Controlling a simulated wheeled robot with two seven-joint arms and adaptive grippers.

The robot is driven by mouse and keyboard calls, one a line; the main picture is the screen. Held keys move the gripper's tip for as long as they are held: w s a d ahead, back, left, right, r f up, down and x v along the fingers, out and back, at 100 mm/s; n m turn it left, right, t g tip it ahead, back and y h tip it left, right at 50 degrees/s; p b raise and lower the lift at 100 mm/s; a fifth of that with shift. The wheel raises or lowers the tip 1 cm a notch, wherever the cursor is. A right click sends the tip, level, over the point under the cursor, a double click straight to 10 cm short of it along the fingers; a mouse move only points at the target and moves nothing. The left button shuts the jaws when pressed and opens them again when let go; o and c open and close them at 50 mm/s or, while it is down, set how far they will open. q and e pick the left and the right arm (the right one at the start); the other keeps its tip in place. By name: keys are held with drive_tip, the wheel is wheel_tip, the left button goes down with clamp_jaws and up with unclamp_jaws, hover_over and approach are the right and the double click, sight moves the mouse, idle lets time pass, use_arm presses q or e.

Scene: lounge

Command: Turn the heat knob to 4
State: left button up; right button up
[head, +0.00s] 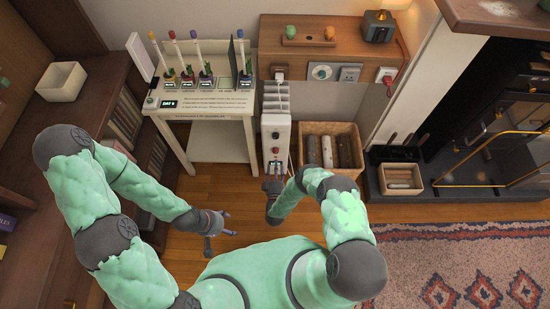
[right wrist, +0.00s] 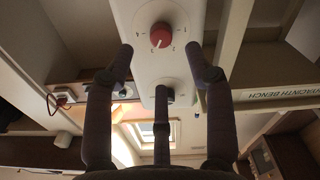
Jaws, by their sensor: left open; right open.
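My right gripper (head: 274,176) is open in front of the panel. In the wrist view its fingers are spread around the red knob, with no clear contact. My left gripper (head: 218,234) is open and empty above the floor.
A white bench (head: 205,127) with potted plants and a display stands left of the heater. A wicker basket (head: 344,130) with rolled items is close on its right. A cabinet (head: 347,62) with wall sockets is behind. The wooden floor in front is clear.

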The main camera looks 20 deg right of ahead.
sight(276, 153)
drive_tip(key=shift+b+x, duration=0.85)
drive_tip(key=shift+x, duration=2.3)
drive_tip(key=shift+f, duration=0.1)
clamp_jaws()
